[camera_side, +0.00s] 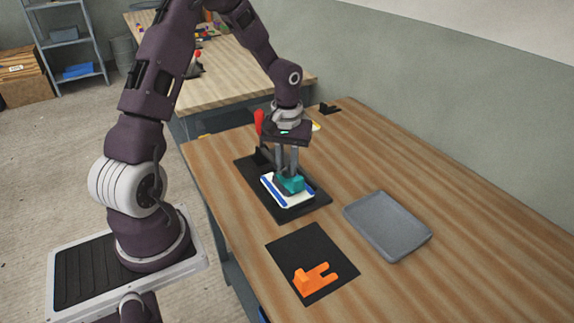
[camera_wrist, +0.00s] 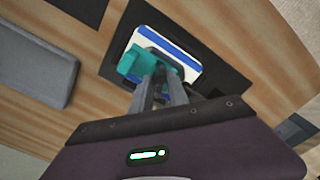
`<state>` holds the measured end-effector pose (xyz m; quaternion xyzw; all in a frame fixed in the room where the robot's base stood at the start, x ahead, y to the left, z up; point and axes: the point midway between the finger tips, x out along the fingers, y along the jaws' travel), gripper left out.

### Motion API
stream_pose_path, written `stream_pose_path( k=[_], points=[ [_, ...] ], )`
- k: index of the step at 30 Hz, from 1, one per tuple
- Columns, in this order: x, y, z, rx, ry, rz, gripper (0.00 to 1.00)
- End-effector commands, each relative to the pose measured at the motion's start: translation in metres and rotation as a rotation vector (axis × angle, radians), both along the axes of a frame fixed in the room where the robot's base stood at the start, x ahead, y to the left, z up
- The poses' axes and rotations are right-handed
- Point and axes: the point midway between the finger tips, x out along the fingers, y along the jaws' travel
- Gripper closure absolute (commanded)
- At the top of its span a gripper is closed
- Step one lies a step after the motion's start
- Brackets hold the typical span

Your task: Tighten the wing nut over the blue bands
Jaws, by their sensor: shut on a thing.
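A white plate with blue bands (camera_side: 273,196) lies on a black mat on the wooden bench; it also shows in the wrist view (camera_wrist: 186,60). A teal piece (camera_side: 291,184) sits over the blue bands, and it is at the fingertips in the wrist view (camera_wrist: 135,64). My gripper (camera_side: 287,174) points down and is shut on the teal piece. In the wrist view its grey fingers (camera_wrist: 161,82) meet the piece and hide part of it. I cannot make out the wings of a nut; the fingers may cover them.
A grey tray (camera_side: 388,225) lies to the right. An orange forked piece (camera_side: 314,278) rests on a second black mat (camera_side: 297,249) in front. A red upright part (camera_side: 259,121) stands close behind my gripper. The bench's right side is clear.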

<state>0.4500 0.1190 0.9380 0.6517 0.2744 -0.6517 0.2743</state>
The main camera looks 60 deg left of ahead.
Motion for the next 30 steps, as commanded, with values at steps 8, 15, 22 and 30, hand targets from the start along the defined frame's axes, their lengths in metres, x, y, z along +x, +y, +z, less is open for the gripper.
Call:
stream_pose_path(
  k=[8,15,22,30],
  points=[
    [0.0006,0.0001,0.0009,0.001,-0.002,-0.257,1.0],
    [0.0006,0.0001,0.0009,0.001,-0.002,-0.486,1.0],
    [0.0006,0.0001,0.0009,0.001,-0.001,-0.705,1.0],
    [0.0005,-0.0001,0.0009,0.001,-0.001,-0.962,1.0]
  ],
)
